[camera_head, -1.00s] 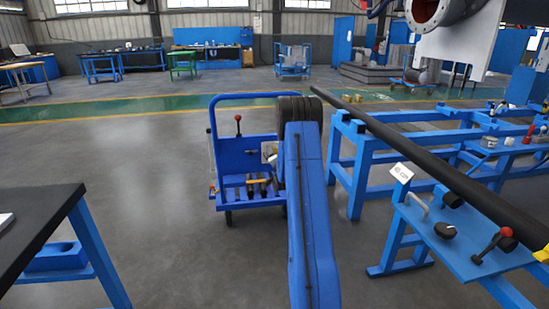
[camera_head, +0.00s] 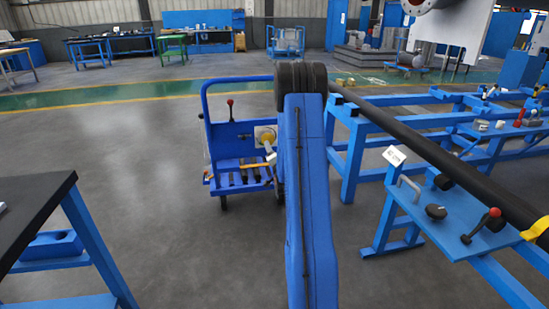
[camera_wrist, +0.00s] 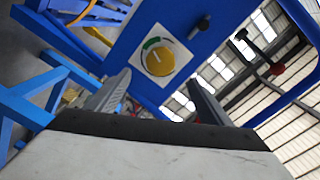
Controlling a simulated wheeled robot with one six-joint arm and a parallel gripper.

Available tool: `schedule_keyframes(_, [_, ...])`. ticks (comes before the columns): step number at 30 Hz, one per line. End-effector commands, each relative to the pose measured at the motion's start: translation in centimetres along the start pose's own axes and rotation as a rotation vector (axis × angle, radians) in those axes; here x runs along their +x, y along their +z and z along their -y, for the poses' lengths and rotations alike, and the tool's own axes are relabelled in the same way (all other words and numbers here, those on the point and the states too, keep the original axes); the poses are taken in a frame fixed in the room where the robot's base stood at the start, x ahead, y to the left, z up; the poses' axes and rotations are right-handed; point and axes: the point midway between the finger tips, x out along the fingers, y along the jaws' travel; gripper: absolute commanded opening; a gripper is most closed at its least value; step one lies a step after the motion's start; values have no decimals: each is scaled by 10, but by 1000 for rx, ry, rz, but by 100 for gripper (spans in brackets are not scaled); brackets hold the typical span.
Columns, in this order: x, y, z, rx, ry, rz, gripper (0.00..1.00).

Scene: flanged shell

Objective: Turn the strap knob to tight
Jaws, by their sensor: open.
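The strap knob (camera_wrist: 158,63) is a round yellow dial with a pale pointer line, on a white square plate with a green arc along one side. The plate sits on the blue upright panel of a cart (camera_wrist: 190,25). In the wrist view, my gripper (camera_wrist: 161,79) is open, with one finger on each side below the knob and nothing between them. The knob appears beyond the fingertips, apart from them. In the head view the yellow knob (camera_head: 266,138) shows just left of my arm, which hides the cart's right part.
The cart has a red-topped lever (camera_head: 230,103) and a lower shelf with dark cylinders. A long black pipe (camera_head: 420,145) lies on blue stands at right. A blue side table (camera_head: 455,230) holds handles and a knob. A black-topped table (camera_head: 35,215) stands at front left.

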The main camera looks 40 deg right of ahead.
Motion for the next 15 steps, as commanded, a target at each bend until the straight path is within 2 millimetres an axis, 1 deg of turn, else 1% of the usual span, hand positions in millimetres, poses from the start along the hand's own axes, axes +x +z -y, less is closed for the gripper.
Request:
schedule_keyframes(1, [-8,0,0,0,1,0,74])
schedule_keyframes(3, [-17,0,-1,0,2,1,74])
schedule_keyframes(6, [-26,0,0,0,0,0,74])
schedule_keyframes(10, [-32,0,0,0,1,0,74])
schedule_keyframes(15, [-33,0,0,0,0,0,74])
